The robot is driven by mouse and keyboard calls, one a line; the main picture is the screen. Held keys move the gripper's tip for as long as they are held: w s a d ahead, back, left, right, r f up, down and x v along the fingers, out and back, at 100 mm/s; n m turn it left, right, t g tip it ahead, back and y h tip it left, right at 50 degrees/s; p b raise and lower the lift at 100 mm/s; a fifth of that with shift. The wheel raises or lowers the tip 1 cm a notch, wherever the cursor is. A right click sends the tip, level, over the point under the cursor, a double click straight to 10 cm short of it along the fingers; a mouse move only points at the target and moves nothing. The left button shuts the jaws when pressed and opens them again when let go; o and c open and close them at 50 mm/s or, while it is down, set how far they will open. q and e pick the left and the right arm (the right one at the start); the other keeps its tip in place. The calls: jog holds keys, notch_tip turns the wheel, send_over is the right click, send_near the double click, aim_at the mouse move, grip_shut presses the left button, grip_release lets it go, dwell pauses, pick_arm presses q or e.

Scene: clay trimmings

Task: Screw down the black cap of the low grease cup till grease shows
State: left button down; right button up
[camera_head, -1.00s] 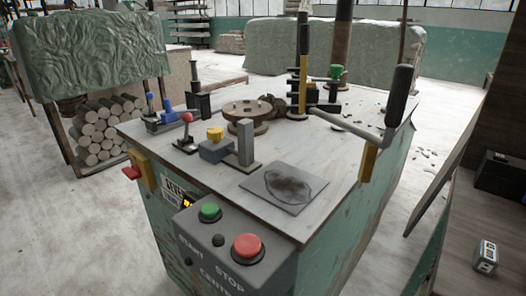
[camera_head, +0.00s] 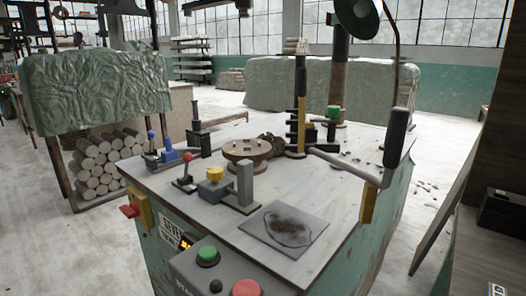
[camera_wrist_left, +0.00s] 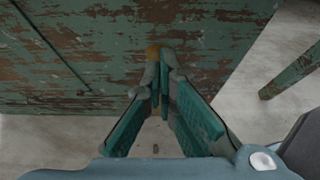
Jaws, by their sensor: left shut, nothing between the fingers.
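My left gripper (camera_wrist_left: 160,62) shows in the left wrist view with its fingertips together and nothing visible between them. It is in front of a worn green painted surface. A small yellowish patch (camera_wrist_left: 153,50) shows behind the fingertips; I cannot tell what it is. Neither gripper is in the head view. In the head view a dark upright fitting (camera_head: 196,128) stands at the back left of the machine top, and a green-topped dark fitting (camera_head: 333,117) stands at the back right. I cannot make out a low grease cup with a black cap for certain.
The machine top (camera_head: 205,212) carries a round wheel (camera_head: 247,150), a red-knobbed lever (camera_head: 187,168), a yellow-knobbed block (camera_head: 214,180) and a dark-stained plate (camera_head: 284,228). A black-handled crank (camera_head: 397,138) juts up at the right. A button box (camera_head: 190,262) is in front. Pale floor lies around.

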pick_arm(q)
jog(key=shift+s+a, duration=2.3)
jog(key=shift+a, duration=0.15)
jog(key=w+d, duration=0.4)
jog(key=w, duration=0.1)
jog(key=shift+w+d+r, duration=0.15)
jog(key=shift+w+r, duration=0.05)
pick_arm(e)
jog(key=shift+r, duration=0.3)
pick_arm(q)
jog(key=shift+s+f, duration=0.1)
jog(key=shift+f, duration=0.1)
jog(key=shift+s+d, duration=0.25)
jog(key=shift+d, duration=0.15)
pick_arm(e)
jog(key=shift+w+f, duration=0.1)
jog(key=shift+w, duration=0.05)
pick_arm(q)
jog(key=shift+s+d, duration=0.15)
jog(key=shift+d, duration=0.1)
